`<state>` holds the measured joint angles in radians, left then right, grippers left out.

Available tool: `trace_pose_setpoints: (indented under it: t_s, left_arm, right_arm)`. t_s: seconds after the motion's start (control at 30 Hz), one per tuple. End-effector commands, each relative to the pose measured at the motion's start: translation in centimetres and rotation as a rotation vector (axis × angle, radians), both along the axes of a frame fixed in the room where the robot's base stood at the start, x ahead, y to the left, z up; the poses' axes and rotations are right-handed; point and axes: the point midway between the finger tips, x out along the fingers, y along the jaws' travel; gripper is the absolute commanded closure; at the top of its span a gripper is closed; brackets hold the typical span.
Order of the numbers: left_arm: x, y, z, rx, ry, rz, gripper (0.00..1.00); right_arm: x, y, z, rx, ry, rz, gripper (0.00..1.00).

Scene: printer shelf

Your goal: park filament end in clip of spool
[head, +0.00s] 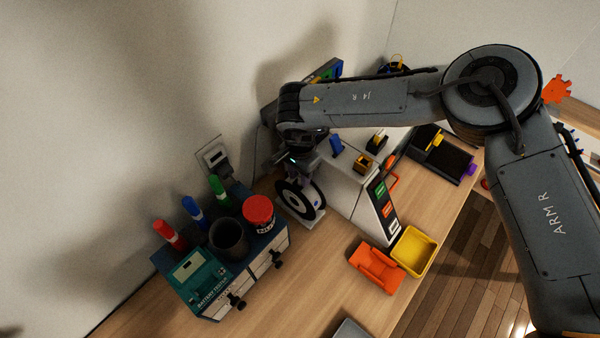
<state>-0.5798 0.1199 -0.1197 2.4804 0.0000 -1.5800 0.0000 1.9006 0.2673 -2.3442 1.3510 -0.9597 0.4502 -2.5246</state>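A spool (300,199) with dark flanges and a white hub stands upright on a light base on the wooden bench, near the back wall. My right arm reaches across from the right, and my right gripper (287,168) is just above the spool. The gripper is small and dark here, so I cannot tell whether its fingers are open or shut. A small purple part shows between the gripper and the spool. The filament end and the clip cannot be made out. My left gripper is not in view.
A drawer box (282,262) carrying markers, a dark cup (229,238), a red-lidded jar (259,213) and a teal battery tester (199,278) stands left of the spool. A white cabinet (345,190) is right of it. An orange tray (376,268) and yellow bin (413,251) lie in front.

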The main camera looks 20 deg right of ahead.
Motion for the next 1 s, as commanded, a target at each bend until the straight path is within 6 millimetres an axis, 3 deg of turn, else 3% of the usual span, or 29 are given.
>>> trace_pose_setpoints:
  t_s: [0.47,1.0]
  left_arm:
    - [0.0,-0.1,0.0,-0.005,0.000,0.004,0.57]
    - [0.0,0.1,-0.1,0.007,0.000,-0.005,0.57]
  right_arm:
    - [0.1,0.0,0.9,0.000,-0.002,0.000,0.61]
    - [0.1,0.1,9.8,0.001,-0.003,0.001,0.61]
